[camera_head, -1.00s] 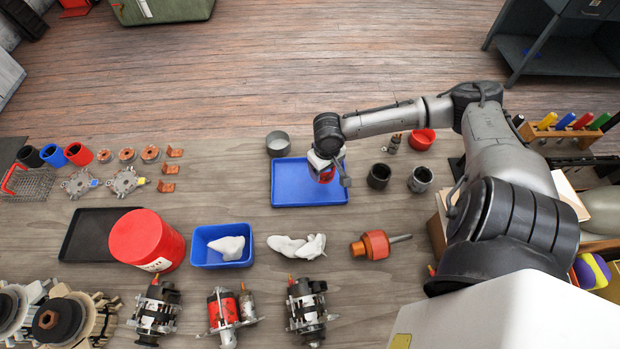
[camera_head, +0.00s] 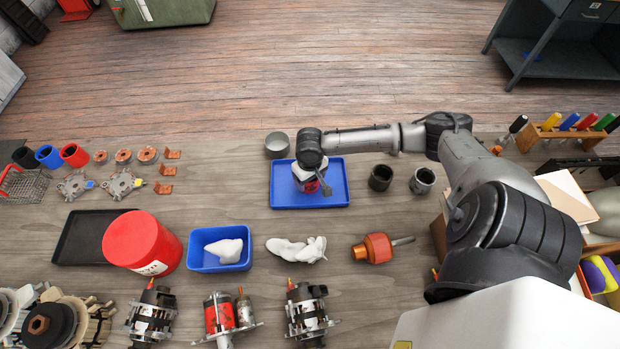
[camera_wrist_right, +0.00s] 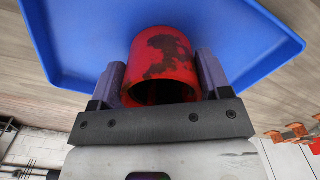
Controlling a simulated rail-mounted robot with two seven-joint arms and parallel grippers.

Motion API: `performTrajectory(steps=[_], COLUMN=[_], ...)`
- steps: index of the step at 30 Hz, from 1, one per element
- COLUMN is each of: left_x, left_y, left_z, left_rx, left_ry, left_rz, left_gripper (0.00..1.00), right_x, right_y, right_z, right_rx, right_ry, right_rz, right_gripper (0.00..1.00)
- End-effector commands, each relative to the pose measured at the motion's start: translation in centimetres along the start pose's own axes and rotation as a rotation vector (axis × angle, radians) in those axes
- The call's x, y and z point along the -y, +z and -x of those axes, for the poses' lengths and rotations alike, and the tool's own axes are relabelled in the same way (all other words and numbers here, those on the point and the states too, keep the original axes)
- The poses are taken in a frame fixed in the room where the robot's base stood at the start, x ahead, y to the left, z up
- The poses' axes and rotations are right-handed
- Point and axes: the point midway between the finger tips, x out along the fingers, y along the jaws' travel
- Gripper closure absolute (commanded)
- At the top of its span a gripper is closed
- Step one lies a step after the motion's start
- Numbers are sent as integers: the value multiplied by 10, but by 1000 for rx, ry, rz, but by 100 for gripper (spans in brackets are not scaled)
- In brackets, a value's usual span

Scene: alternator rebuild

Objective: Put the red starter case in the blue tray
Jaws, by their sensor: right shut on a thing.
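The red starter case (camera_head: 311,187) is a small red cylinder with dark worn patches. It is held over the blue tray (camera_head: 338,171), with the tray's floor around it in the head view. In the right wrist view the case (camera_wrist_right: 163,52) sits between the two fingers of my right gripper (camera_wrist_right: 159,78), its open end facing the wrist. The blue tray (camera_wrist_right: 75,40) fills the background there. I cannot tell whether the case touches the tray floor. My right gripper (camera_head: 311,178) is shut on the case, partly hidden by its own wrist. My left gripper is not in view.
A grey cup (camera_head: 277,145) stands at the tray's upper left edge. Bare tabletop lies left of the tray.

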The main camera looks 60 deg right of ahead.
Motion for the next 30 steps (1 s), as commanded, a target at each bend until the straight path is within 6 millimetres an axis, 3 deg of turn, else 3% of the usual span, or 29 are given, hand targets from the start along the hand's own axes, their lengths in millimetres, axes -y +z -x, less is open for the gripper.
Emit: performTrajectory(steps=[11, 12, 20, 30], left_x=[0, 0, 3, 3], left_y=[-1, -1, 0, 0], left_z=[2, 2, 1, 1], left_rx=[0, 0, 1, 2], left_ry=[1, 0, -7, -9], left_rz=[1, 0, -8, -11], left_gripper=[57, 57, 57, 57], right_x=[0, 0, 0, 0], right_y=[-1, 0, 0, -1], right_z=[-1, -3, -3, 4], right_rx=[-3, 0, -1, -3], right_ry=[-1, 0, 0, 0], right_rz=[-1, -1, -1, 1], right_gripper=[78, 28, 4, 4])
